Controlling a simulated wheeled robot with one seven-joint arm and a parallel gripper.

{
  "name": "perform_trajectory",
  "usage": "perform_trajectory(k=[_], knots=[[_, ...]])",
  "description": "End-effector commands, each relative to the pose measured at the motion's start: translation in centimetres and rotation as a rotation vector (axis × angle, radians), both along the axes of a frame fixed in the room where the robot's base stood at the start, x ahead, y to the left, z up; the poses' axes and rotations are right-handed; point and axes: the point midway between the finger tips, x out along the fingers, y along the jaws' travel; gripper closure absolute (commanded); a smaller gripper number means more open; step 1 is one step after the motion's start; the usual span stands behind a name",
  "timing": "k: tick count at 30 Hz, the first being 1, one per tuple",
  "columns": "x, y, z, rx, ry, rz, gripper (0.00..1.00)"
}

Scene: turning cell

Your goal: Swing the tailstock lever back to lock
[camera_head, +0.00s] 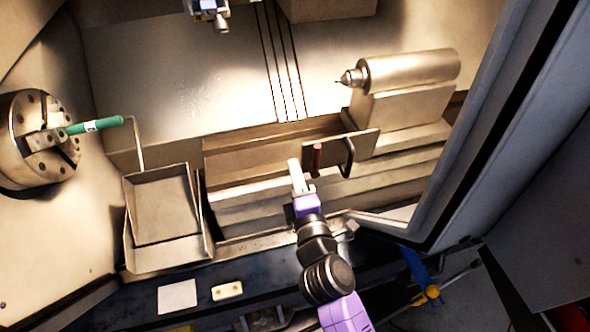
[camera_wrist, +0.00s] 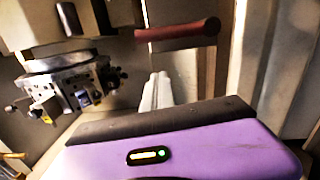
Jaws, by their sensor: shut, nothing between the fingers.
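The tailstock (camera_head: 405,75) stands at the right of the lathe bed, its pointed centre facing left. The tailstock lever is a dark bent bar (camera_head: 349,155) with a red-brown grip (camera_head: 317,158), in front of a plate below the tailstock. My gripper (camera_head: 294,164) is shut and empty, just left of the grip in the head view. In the wrist view the grip (camera_wrist: 178,34) lies across the upper middle, beyond the tips of my shut fingers (camera_wrist: 160,78). I cannot tell whether the fingers touch it.
The chuck (camera_head: 38,140) at the left has a green-handled tool (camera_head: 95,125) at its jaws. A metal tray (camera_head: 165,208) stands below it. The machine's door frame (camera_head: 455,150) bounds the right side. A tool turret (camera_wrist: 65,83) shows in the wrist view.

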Motion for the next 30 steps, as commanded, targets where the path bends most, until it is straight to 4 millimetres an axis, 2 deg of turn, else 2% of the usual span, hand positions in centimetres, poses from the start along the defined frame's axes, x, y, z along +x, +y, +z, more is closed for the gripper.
perform_trajectory(k=[18,24,30], knots=[[-8.5,-1.9,-0.2,0.001,0.001,0.001,1.00],[-9.6,-2.2,-0.1,0.000,0.001,0.001,1.00],[-9.7,-2.2,0.0,0.000,0.000,0.001,1.00]])
